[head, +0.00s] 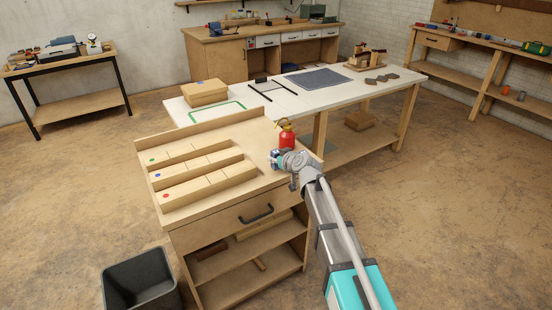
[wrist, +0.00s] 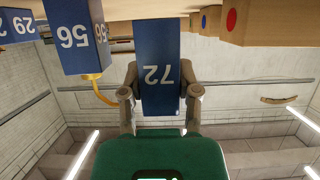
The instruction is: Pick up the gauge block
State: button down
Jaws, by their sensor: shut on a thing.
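The gauge block I hold is a blue block marked 72 (wrist: 158,50), upside down in the wrist view. My gripper (wrist: 160,92) is shut on it, with one finger on each side. Its far end meets the wooden worktop at the top of the picture; I cannot tell whether it touches. In the head view my gripper (head: 278,160) is at the right edge of the drawer cabinet's top, mostly hiding the blue blocks.
Wooden rails with green, blue and red dots (head: 205,174) lie on the cabinet top (head: 225,134), left of my gripper. A red bottle-like object (head: 287,137) is just behind the gripper. A white table (head: 300,101) stands behind, and a dark bin (head: 140,282) is on the floor.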

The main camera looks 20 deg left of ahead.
jog(key=s+d+r+p, duration=0.7)
jog(key=s+r+p, duration=0.3)
jog(key=s+r, duration=0.1)
jog(key=shift+s, duration=0.6)
dwell(0.8)
